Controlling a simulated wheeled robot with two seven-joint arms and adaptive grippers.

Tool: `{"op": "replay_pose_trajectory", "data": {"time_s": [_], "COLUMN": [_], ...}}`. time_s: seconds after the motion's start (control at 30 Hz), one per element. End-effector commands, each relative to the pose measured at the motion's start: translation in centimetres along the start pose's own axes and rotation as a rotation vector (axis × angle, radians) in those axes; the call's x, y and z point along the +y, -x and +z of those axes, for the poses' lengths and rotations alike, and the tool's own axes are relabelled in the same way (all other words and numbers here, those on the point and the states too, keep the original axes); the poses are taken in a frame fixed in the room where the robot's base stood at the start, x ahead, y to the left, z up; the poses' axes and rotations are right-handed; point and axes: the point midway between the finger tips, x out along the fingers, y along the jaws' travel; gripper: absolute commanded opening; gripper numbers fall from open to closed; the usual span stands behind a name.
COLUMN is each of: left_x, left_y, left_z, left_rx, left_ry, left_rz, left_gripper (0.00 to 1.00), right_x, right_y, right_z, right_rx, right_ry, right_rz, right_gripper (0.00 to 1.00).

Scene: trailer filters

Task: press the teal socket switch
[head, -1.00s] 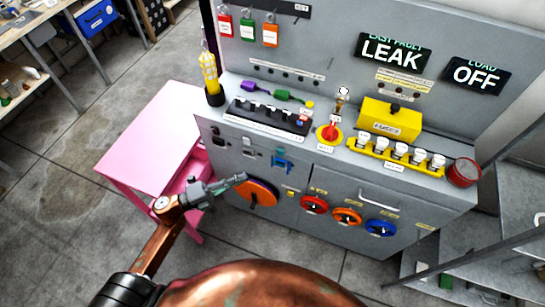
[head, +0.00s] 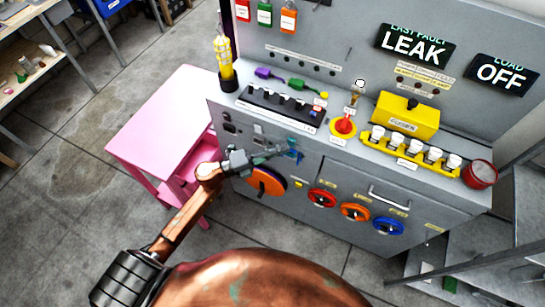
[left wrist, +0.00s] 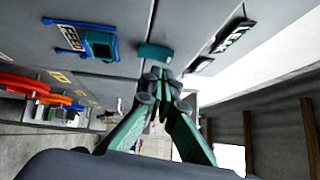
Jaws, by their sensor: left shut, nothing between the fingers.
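The teal socket switch (left wrist: 155,52) is a small teal block on the grey panel face in the left wrist view, just beyond my fingertips. Left of it there is a blue-framed socket (left wrist: 98,44) with a teal front. In the head view the blue socket (head: 294,156) shows on the cabinet front, right by the tip of my left gripper (head: 284,149); the switch is hard to make out there. My left gripper is shut and empty, its fingertips (left wrist: 158,74) pointing at the panel close to the switch. I cannot tell whether they touch it. My right gripper is not in view.
An orange disc (head: 266,182) sits below my left gripper. Red (head: 320,197), orange (head: 354,211) and blue (head: 387,226) knobs line the cabinet front to the right. A pink table (head: 165,120) stands left. A red button (head: 344,126) is on the cabinet top.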

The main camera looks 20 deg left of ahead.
Motion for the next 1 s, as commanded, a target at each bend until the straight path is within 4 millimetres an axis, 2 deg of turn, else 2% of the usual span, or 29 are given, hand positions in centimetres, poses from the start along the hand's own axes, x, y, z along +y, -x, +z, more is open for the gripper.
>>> {"op": "replay_pose_trajectory", "data": {"time_s": [0.17,0.5,0.63,0.77,1.0], "left_x": [0.1,0.0,-0.4,-1.0,-0.2], "left_y": [-0.8,-0.8,-0.9,-1.3,-1.3], "left_z": [0.8,0.9,1.0,1.3,1.2], "left_rx": [0.0,0.0,0.001,0.003,0.002], "left_ry": [0.0,0.0,0.008,0.033,0.041], "left_rz": [0.001,0.001,0.009,0.037,0.04], "left_gripper": [0.0,0.0,0.0,0.0,0.0], "right_x": [0.0,0.0,0.0,0.1,0.1], "right_y": [-0.2,-0.2,0.5,2.3,1.8], "right_z": [0.2,0.2,-0.1,-0.9,-0.7], "right_rx": [-0.003,-0.003,0.003,0.017,0.014], "right_ry": [0.0,0.0,0.0,0.0,-0.001], "right_rz": [0.0,0.0,0.0,0.002,0.001], "right_gripper": [0.4,0.4,0.4,0.4,0.4]}}
